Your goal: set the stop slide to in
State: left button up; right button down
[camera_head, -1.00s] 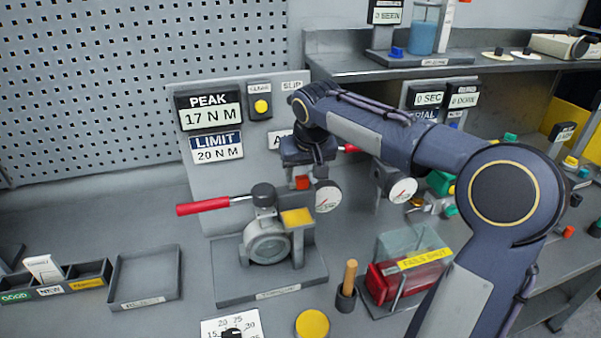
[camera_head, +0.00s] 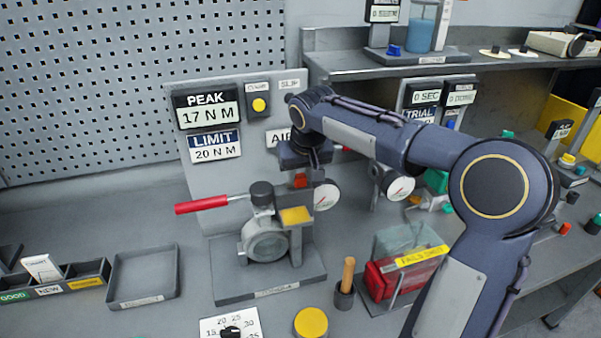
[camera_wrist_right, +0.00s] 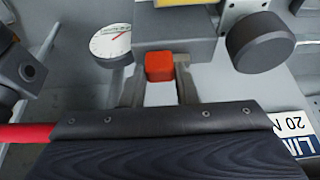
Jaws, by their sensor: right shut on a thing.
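The stop slide appears to be the small orange-red block (camera_wrist_right: 159,67) at the edge of a grey housing in the right wrist view. My right gripper (camera_wrist_right: 160,90) has one finger on each side of it and is shut on it. In the head view the right gripper (camera_head: 303,170) points down behind the valve fixture, with the orange-red block (camera_head: 301,181) just below it. The gripper hides part of the block's mounting, and no in or out marking is readable. My left gripper is not in view.
The valve (camera_head: 267,240) with its red lever (camera_head: 202,204) stands left of the gripper. A round gauge (camera_head: 326,196) is close on the right. The panel with PEAK and LIMIT displays (camera_head: 215,145) stands behind. An empty tray (camera_head: 143,275) lies at left.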

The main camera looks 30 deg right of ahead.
aim_at(286, 185)
jog(key=shift+w+a, duration=0.2)
jog(key=shift+a, duration=0.55)
jog(key=shift+w+a, duration=0.15)
jog(key=shift+a, duration=0.6)
jog(key=c, duration=1.1)
grip_release()
jog(key=shift+r, duration=0.1)
jog(key=v, duration=0.7)
jog(key=shift+s+r, duration=0.2)
jog(key=shift+r, duration=0.05)
